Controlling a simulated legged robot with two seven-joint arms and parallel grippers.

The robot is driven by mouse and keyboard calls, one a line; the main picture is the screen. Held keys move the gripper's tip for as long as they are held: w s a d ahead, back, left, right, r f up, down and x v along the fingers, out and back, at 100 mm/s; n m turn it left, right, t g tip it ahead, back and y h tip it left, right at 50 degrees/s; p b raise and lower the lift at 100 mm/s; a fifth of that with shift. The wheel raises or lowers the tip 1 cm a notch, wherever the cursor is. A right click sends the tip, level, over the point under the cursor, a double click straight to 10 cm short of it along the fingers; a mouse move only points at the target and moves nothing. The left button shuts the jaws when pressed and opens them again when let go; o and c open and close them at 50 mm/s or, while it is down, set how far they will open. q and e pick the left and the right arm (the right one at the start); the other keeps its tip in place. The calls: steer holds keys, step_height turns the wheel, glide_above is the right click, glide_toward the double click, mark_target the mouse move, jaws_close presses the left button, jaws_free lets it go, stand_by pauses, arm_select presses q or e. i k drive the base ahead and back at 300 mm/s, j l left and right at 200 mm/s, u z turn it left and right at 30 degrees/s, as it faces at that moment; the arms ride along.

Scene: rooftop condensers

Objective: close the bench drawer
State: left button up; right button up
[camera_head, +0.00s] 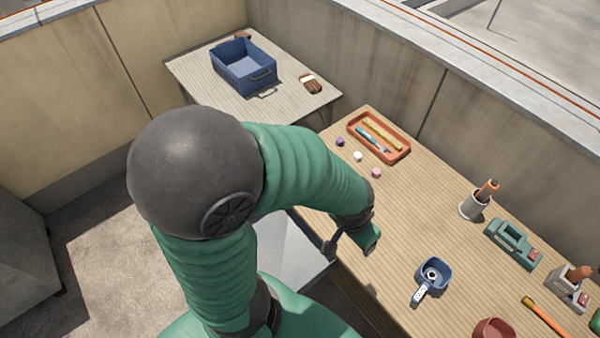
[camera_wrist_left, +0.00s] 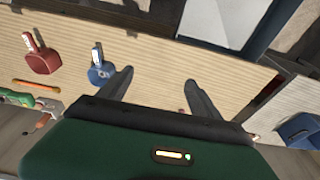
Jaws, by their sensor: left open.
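The bench drawer (camera_head: 290,255) stands pulled out from the front of the wooden bench (camera_head: 400,225). Its pale grey inside shows in the head view, partly hidden behind my left arm. In the left wrist view the drawer (camera_wrist_left: 215,22) shows at the top, with a dark rim. My left gripper (camera_head: 350,245) is open and empty near the bench's front edge, just right of the drawer in the head view. Its two spread fingers (camera_wrist_left: 157,80) show over the bench in the left wrist view, apart from the drawer. My right gripper is not in view.
A blue pot (camera_head: 434,272) and a red pot (camera_head: 494,330) stand on the bench. A grey cup (camera_head: 470,207), a green device (camera_head: 512,243) and a red tray (camera_head: 400,153) are farther off. A blue crate (camera_head: 243,70) sits on another table (camera_head: 190,75). Concrete walls border the tables.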

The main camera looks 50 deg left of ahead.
mark_target(289, 250)
steer(key=k+l+u, duration=0.15)
steer(key=k+u, duration=0.55)
steer(key=u, duration=1.3)
steer(key=i+j+z, duration=0.2)
steer(key=k+j, duration=0.05)
